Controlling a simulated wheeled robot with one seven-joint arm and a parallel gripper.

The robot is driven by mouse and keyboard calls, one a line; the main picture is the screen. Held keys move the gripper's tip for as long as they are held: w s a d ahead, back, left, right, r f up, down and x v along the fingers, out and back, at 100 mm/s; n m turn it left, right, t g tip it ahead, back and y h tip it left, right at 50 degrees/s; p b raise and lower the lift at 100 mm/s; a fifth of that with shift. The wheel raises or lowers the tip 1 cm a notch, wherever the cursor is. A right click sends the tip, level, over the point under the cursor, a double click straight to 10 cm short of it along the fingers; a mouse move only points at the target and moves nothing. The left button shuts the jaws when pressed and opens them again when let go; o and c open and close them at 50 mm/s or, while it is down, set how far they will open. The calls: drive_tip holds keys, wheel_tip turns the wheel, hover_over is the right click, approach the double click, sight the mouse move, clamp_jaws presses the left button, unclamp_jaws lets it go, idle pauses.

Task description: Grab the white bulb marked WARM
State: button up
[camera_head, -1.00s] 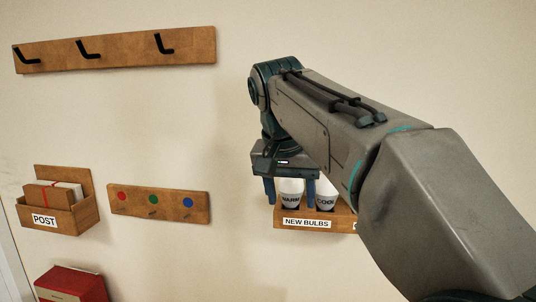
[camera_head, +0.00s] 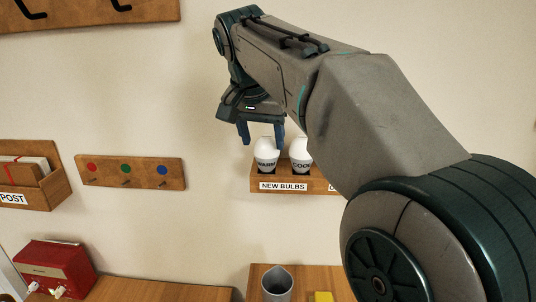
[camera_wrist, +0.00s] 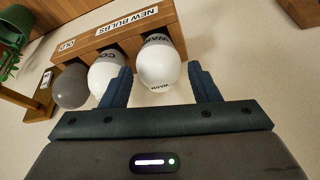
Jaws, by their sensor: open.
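The white bulb marked WARM (camera_head: 266,158) sits upright in the left slot of the wooden NEW BULBS rack (camera_head: 316,187) on the wall. My gripper (camera_head: 261,138) is open and empty, with its fingertips around the level of the bulb's top in the head view. In the wrist view, the WARM bulb (camera_wrist: 159,64) appears between the two spread fingers (camera_wrist: 160,74), with gaps on both sides. The white bulb marked COOL (camera_head: 301,156) stands to its right. In the wrist view, COOL (camera_wrist: 104,76) is close by the left finger, which partly overlaps it.
A grey bulb (camera_wrist: 71,88) sits near the rack's OLD label. A hook board (camera_head: 130,172) with coloured dots and a POST box (camera_head: 40,190) are to the left. Below are a red box (camera_head: 55,268), a grey cup (camera_head: 277,284) and a yellow object (camera_head: 322,297) on wooden surfaces.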

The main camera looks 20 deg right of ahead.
sight(266, 169)
drive_tip(key=shift+p+x, duration=0.5)
drive_tip(key=shift+x, duration=2.1)
drive_tip(key=shift+d, duration=0.1)
drive_tip(key=c, duration=0.6)
drive_tip(key=shift+r, duration=0.15)
